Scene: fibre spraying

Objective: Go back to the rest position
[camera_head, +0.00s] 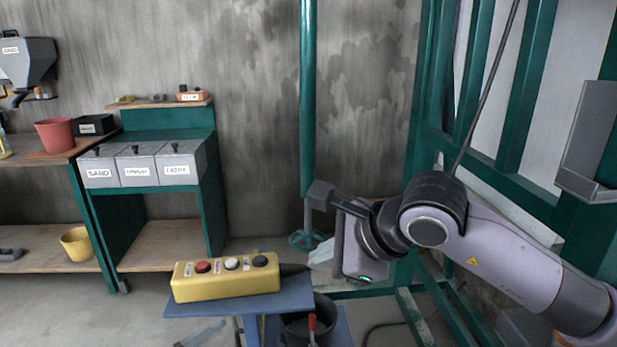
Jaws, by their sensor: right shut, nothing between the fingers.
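My right arm comes in from the right edge. Its right gripper (297,269) is at the middle of the view, pointing left, just behind and beside the right end of a yellow control box. It is shut and holds nothing. Its fingertips are small and dark here, and I cannot tell whether they touch the box. My left gripper and arm are not in view.
The yellow control box (226,285) with red, white and black buttons sits on a blue stand (190,308). A dark bucket (298,327) is below. Green frame posts (425,120) stand close behind my right arm. Labelled bins (139,168) and a workbench are at left.

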